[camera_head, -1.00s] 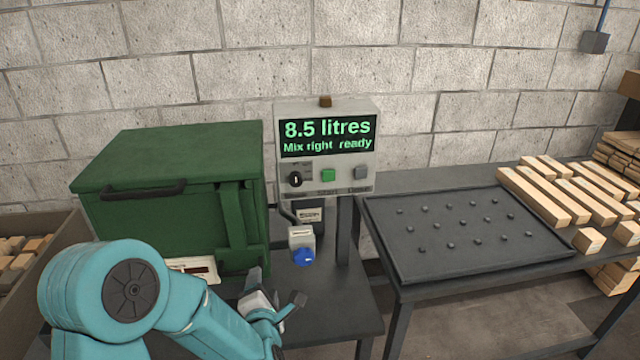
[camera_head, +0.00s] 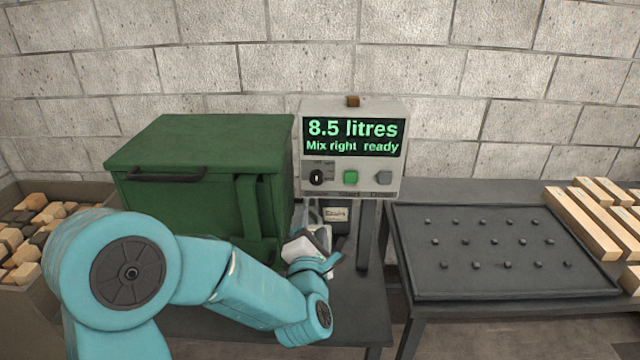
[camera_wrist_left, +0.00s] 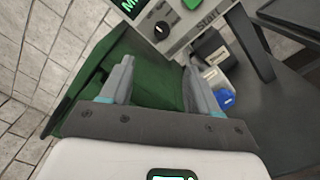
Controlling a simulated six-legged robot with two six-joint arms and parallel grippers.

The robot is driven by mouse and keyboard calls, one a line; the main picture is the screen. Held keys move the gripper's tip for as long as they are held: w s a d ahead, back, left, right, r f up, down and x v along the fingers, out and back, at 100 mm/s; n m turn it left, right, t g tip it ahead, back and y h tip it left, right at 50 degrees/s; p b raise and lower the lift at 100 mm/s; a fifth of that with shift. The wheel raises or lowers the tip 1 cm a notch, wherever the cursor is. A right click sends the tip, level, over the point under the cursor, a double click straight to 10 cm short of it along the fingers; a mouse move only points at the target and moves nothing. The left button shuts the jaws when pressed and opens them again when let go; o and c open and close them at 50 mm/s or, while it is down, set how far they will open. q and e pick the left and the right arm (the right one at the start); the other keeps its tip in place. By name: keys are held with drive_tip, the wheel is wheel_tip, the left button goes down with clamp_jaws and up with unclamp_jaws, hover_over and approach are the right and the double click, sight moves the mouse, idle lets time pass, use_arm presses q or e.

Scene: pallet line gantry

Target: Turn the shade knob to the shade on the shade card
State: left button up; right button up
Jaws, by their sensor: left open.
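A black knob (camera_head: 317,177) with a small printed scale sits at the lower left of the grey control box (camera_head: 394,186); it also shows in the left wrist view (camera_wrist_left: 161,30). Its lettering is too small to read. The display (camera_head: 352,137) reads "8.5 litres, Mix right ready". A blue knob (camera_wrist_left: 226,98) on a small pale box shows right of my fingers in the left wrist view; my gripper hides it in the head view. My left gripper (camera_head: 315,243) is open and empty, below the control box. I cannot make out the shade card. My right gripper is out of view.
A green lidded cabinet (camera_head: 200,150) stands left of the control box. A green button (camera_head: 351,177) and a grey button (camera_head: 384,181) sit beside the black knob. A dark studded tray (camera_head: 500,290) lies at right, with wooden bars (camera_head: 585,225) beyond. A bin of blocks (camera_head: 35,290) stands left.

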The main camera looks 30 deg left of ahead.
sight(316, 181)
use_arm(q)
drive_tip(key=p+x, duration=0.4)
drive_tip(key=x, duration=1.1)
drive_tip(key=shift+w+f, duration=0.1)
drive_tip(key=shift+w, duration=0.1)
drive_tip(key=shift+w+a+p, duration=0.15)
drive_tip(key=shift+p, duration=0.15)
drive_tip(key=shift+w, duration=0.1)
drive_tip(key=shift+c, duration=0.9)
drive_tip(key=c, duration=0.9)
